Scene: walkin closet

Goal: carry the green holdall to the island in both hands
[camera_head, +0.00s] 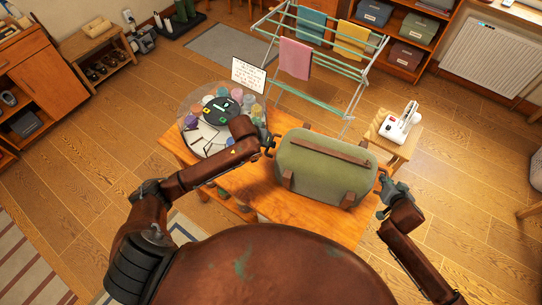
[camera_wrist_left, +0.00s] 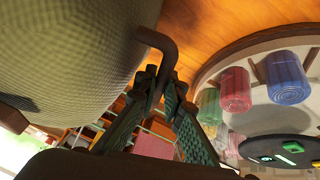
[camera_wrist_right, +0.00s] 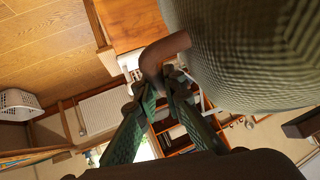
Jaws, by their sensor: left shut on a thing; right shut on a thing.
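The green holdall (camera_head: 322,170), with a brown strap along its top and brown straps on its side, is between my two grippers over the wooden table (camera_head: 240,185). My left gripper (camera_head: 267,144) is shut on the brown handle at its left end; the left wrist view shows the fingers (camera_wrist_left: 160,88) around that handle (camera_wrist_left: 158,45). My right gripper (camera_head: 384,184) is shut on the handle at the right end, also seen in the right wrist view (camera_wrist_right: 165,88). The bag looks level. I cannot tell whether its underside touches the tabletop.
A round tray (camera_head: 188,118) with several coloured rolls and a dark disc sits on the table's left part. A white sign (camera_head: 248,75) stands behind it. A drying rack (camera_head: 325,50) with cloths is beyond. A white sewing machine (camera_head: 402,125) on a small table (camera_head: 385,140) is at right.

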